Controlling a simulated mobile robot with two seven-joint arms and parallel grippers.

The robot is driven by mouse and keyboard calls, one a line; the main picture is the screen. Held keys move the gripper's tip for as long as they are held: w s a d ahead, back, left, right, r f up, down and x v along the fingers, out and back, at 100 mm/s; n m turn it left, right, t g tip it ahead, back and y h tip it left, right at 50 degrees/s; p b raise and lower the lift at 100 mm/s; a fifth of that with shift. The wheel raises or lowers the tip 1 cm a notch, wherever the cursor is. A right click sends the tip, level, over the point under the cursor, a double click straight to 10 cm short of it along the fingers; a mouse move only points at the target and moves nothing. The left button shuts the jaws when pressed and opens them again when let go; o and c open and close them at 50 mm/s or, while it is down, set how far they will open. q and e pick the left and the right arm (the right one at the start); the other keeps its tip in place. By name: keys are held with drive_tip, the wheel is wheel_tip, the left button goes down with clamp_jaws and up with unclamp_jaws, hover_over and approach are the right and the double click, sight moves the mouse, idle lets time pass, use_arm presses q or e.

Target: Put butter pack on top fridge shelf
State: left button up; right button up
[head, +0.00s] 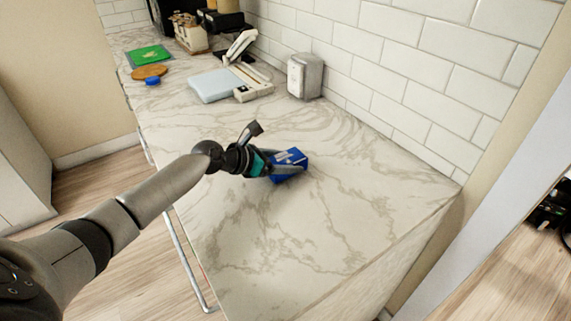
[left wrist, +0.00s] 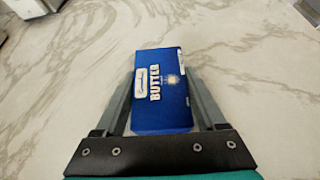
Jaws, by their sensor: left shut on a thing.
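The butter pack (head: 291,160) is a small blue box at the middle of the marble counter in the head view. In the left wrist view, the butter pack (left wrist: 161,92) shows its white "BUTTER" lettering and lies between the two fingers. My left gripper (head: 284,170) reaches in from the left and is shut on the pack. I cannot tell whether the pack touches the counter or is just above it. My right gripper is not in view. No fridge or fridge shelf can be made out.
The marble counter (head: 290,240) is clear around the pack. A white kitchen scale (head: 215,85), a grey-white box (head: 305,76), a green board (head: 150,56) and a brown round board (head: 149,72) stand farther back. A white tiled wall (head: 400,60) bounds the right side.

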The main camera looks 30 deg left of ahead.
use_arm(q)
clamp_jaws()
